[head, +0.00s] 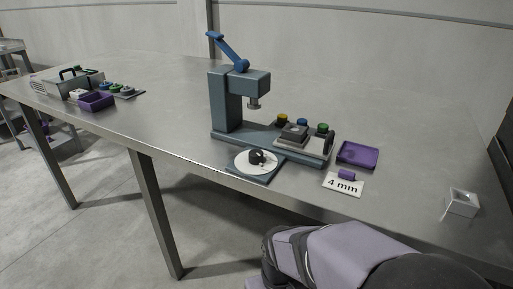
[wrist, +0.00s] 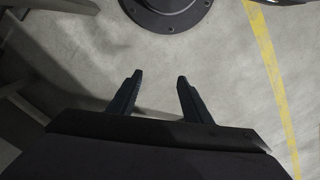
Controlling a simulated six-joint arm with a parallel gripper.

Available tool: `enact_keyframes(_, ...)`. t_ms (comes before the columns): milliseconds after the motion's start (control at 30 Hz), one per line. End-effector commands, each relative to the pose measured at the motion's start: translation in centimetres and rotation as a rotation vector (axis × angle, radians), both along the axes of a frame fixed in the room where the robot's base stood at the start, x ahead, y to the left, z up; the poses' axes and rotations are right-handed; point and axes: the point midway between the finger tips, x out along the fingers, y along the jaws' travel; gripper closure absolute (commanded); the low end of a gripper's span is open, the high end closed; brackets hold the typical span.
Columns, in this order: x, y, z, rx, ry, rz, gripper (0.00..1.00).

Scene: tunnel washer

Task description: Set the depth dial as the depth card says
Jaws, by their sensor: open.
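The depth dial is a white disc (head: 243,163) with a black knob (head: 257,157), set on a dark plate at the front of a blue-grey press (head: 228,100). The dial's marks are too small to read. My gripper (wrist: 158,75) shows in the wrist view, open and empty above the floor. In the head view my arm is at the bottom right, and the gripper's fingers cannot be made out.
A purple tray (head: 358,154) and yellow, blue and green-topped pieces stand right of the press. A silver block (head: 462,201) sits at the right. Another purple tray (head: 97,102) and a grey case lie far left. The press's blue lever (head: 228,50) rises high. The table's middle left is clear.

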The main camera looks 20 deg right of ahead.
Motion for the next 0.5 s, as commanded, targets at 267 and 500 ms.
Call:
enact_keyframes(267, 0.8, 0.0, 6.0, 0.0, -0.027, 0.0, 0.55)
enact_keyframes(500, 2.1, 0.0, 12.7, 0.0, -0.067, 0.0, 0.55)
